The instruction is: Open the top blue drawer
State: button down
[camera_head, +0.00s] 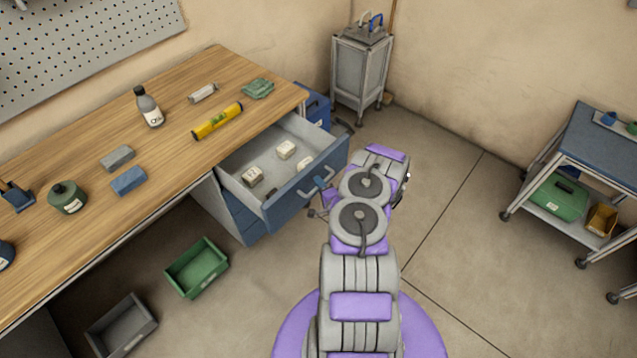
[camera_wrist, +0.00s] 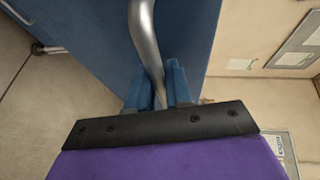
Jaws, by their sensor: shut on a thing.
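The top blue drawer (camera_head: 306,186) of the workbench is pulled out, and its grey inside shows in the head view. Several small pale blocks (camera_head: 286,150) lie in it. Its metal handle (camera_wrist: 146,42) crosses the wrist view in front of the blue drawer face (camera_wrist: 90,30). My gripper (camera_wrist: 160,85) has its two blue fingers on either side of the handle bar and is shut on it. In the head view my arm reaches the drawer front from the right, and the fingertips are mostly hidden.
Lower blue drawers (camera_head: 240,215) sit beneath. A green bin (camera_head: 197,268) and a grey bin (camera_head: 122,325) stand on the floor at left. A grey cabinet (camera_head: 360,70) stands behind, and a cart (camera_head: 585,150) at right. The floor between arm and cart is clear.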

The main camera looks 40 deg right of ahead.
jog(key=shift+a+f, duration=0.1)
jog(key=shift+f, duration=0.1)
jog(key=c, duration=1.2)
grip_release()
jog(key=shift+o, duration=0.4)
jog(key=shift+r, duration=0.1)
jog(key=p+v, duration=0.4)
jog(key=v, duration=1.3)
